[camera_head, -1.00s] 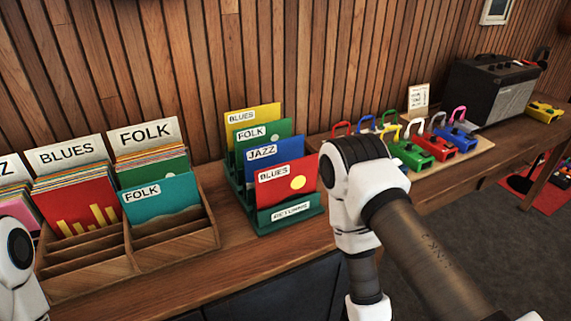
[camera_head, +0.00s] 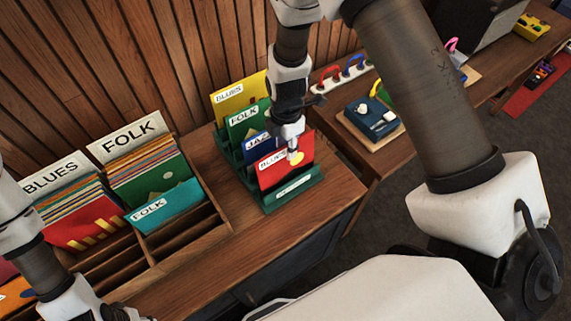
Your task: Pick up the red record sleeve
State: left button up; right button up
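A red record sleeve (camera_head: 274,179) with a BLUES label and a yellow disc stands at the front of the green returns rack (camera_head: 293,192). My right gripper (camera_head: 294,154) points down at its top edge and overlaps its upper right part. I see the fingers nearly edge-on, so I cannot tell whether they are open or touch the sleeve. Another red sleeve (camera_head: 82,222) with yellow bars stands in the wooden bin at the left. My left gripper (camera_head: 118,315) is at the bottom left edge, mostly cut off; its finger state is unclear.
Blue, green and yellow sleeves (camera_head: 226,96) stand close behind the red one in the rack. The wooden bin (camera_head: 184,243) holds records and a teal FOLK sleeve (camera_head: 166,207). A blue device (camera_head: 372,118) sits on a board to the right. The counter between bin and rack is clear.

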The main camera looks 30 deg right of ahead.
aim_at(289, 172)
pick_arm(q)
jog(key=f+b, duration=0.2)
jog(key=f, duration=0.1)
jog(key=shift+s+b, duration=0.25)
jog(key=shift+b, duration=0.15)
pick_arm(e)
jog(key=f, duration=0.4)
jog(key=shift+s+d+f, duration=0.25)
jog(key=shift+s+f, duration=0.1)
jog(key=shift+f, duration=0.05)
jog(key=c, duration=0.4)
pick_arm(q)
jog(key=shift+s, duration=0.25)
pick_arm(e)
jog(key=shift+s+r, duration=0.15)
jog(key=shift+s, duration=0.1)
grip_shut()
pick_arm(q)
jog(key=shift+s, duration=0.1)
pick_arm(e)
jog(key=shift+s, duration=0.1)
